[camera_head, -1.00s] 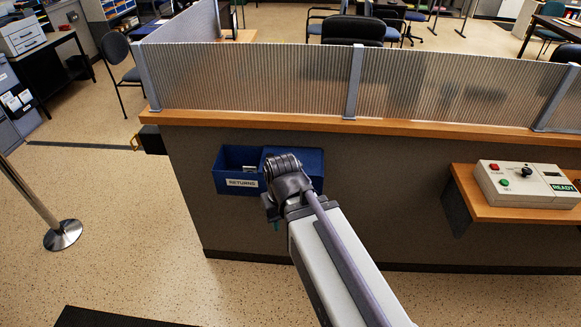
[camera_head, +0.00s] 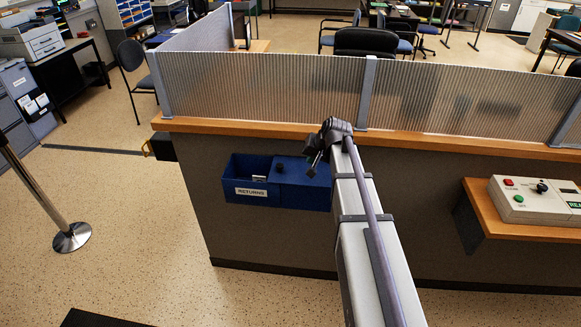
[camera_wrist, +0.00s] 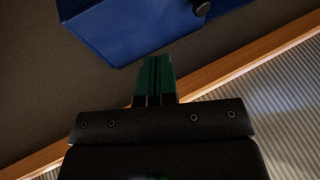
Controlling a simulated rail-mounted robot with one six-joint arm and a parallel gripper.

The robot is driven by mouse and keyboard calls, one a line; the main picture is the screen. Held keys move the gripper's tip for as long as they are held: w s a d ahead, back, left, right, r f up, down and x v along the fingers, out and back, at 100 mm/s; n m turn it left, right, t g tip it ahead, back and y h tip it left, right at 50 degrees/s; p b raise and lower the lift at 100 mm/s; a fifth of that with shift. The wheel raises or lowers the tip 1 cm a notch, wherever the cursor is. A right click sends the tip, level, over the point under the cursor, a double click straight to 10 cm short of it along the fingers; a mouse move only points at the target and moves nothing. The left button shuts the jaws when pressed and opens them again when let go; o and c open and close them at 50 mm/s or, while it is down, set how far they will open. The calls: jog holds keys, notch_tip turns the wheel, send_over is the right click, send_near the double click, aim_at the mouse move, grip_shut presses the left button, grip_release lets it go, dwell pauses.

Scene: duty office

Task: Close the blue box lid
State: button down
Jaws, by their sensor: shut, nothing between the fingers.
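The blue box (camera_head: 252,196), labelled RETURNS, is fixed to the front of the counter. Its left part is open, and a pale object shows inside. A flat blue lid (camera_head: 303,176) with a dark round knob (camera_head: 280,167) covers its right part. My gripper (camera_head: 312,168) is above the lid's right side, partly in front of it. In the wrist view, the green fingers (camera_wrist: 155,60) are together and empty, pointing towards the blue box (camera_wrist: 130,30). The knob (camera_wrist: 201,7) shows at the top edge, apart from the fingers.
The wooden counter ledge (camera_head: 230,127) and ribbed screen (camera_head: 270,88) rise behind the box. A control panel (camera_head: 535,200) stands on a shelf at the right. A metal post (camera_head: 40,195) stands at the left. The floor before the box is clear.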

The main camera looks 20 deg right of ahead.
jog(key=t, duration=0.1)
jog(key=b, duration=1)
send_near(288, 174)
jog(key=w+f, duration=0.1)
jog(key=w+d+f, duration=0.1)
jog(key=w+f, duration=0.1)
jog(key=f, duration=0.1)
jog(key=shift+w+d+f, duration=0.1)
jog(key=shift+w+d, duration=0.25)
jog(key=shift+d, duration=0.05)
jog(key=shift+w+a+r+p, duration=0.15)
jog(key=shift+w+a+p, duration=0.15)
jog(key=shift+a, duration=0.3)
jog(key=shift+w+a+r+p, duration=0.15)
jog(key=shift+w+a+p, duration=0.15)
jog(key=shift+a, duration=0.3)
jog(key=shift+w+a, duration=0.3)
jog(key=shift+a, duration=0.1)
jog(key=shift+w+a, duration=0.1)
